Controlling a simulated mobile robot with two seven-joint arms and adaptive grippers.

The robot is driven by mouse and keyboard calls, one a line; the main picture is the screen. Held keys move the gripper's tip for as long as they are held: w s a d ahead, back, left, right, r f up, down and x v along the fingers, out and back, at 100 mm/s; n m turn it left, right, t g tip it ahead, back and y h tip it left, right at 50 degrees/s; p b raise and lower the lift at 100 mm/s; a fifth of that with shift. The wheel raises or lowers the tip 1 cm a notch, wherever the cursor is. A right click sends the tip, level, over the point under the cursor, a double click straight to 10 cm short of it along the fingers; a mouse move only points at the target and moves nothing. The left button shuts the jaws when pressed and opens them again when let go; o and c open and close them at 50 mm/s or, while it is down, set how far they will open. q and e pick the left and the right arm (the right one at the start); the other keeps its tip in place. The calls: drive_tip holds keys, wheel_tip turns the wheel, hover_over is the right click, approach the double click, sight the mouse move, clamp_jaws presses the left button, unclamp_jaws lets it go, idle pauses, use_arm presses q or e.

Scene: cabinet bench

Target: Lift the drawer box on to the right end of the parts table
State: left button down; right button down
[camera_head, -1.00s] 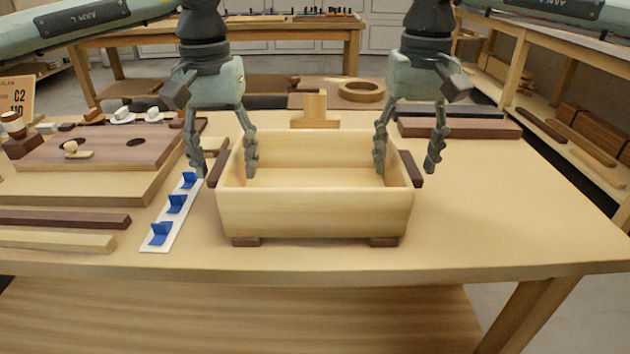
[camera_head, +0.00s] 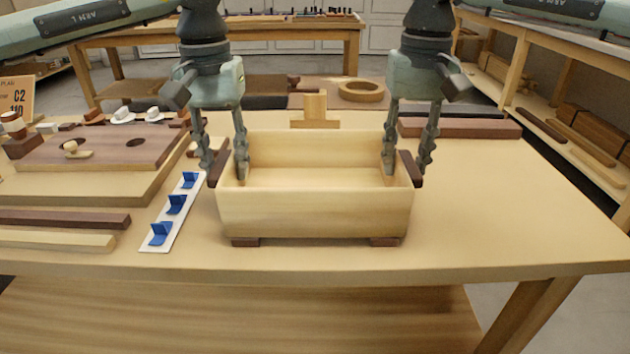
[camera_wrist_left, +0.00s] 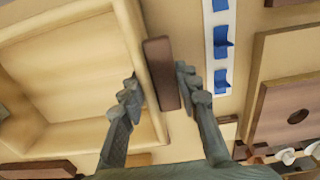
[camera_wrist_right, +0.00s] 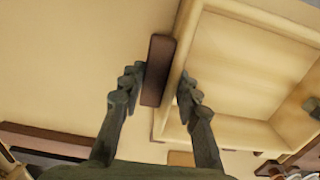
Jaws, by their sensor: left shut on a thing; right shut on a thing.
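The pale wooden drawer box (camera_head: 315,213) is empty and stands level on dark feet or blocks at the middle of the wooden table (camera_head: 490,220). It has a dark grip on each end. My left gripper (camera_head: 226,170) is shut on the left end, one finger inside the wall and one outside the dark left grip (camera_wrist_left: 161,74). My right gripper (camera_head: 404,168) is shut the same way on the right end, around the wall and the dark right grip (camera_wrist_right: 157,70). The box's underside is hidden.
A white strip with blue hooks (camera_head: 175,205) lies close to the box's left. A board with holes (camera_head: 100,148) and wooden bars (camera_head: 60,220) lie further left. A wooden block (camera_head: 315,108) and reddish bar (camera_head: 460,128) are behind. The table's right part is clear.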

use_arm(q)
drive_tip(key=shift+r, duration=0.2)
use_arm(e)
drive_tip(key=shift+r, duration=0.2)
